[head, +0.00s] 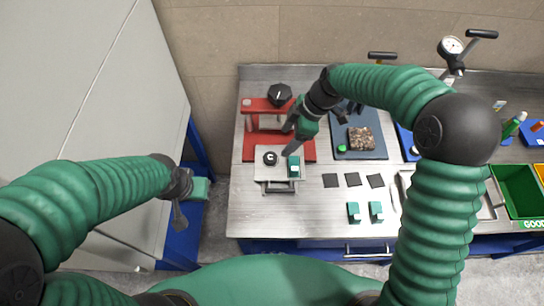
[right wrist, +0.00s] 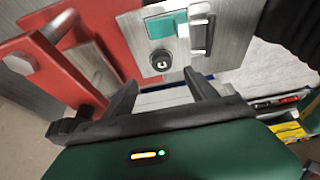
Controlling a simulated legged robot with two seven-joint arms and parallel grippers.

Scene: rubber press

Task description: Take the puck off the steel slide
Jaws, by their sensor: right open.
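The steel slide (head: 262,175) sticks out at the front of the red press (head: 249,150). It also shows in the right wrist view (right wrist: 182,62). A small round black puck (head: 270,158) with a pale centre lies on the slide's left part, and shows near the middle of the right wrist view (right wrist: 160,62). A teal block (head: 294,168) sits beside it on the slide, also seen in the wrist view (right wrist: 160,26). My right gripper (head: 288,140) is open and empty beside the press, its fingers apart from the puck. My left gripper (head: 179,212) hangs left of the table; its fingers are unclear.
The slide has a handle (head: 280,187) at its front. Several dark squares (head: 353,179) and two teal blocks (head: 353,212) lie to the right. A dark mat (head: 373,148) holds a speckled block (head: 361,138). A green bin (head: 518,190) stands far right. The table's front left is bare.

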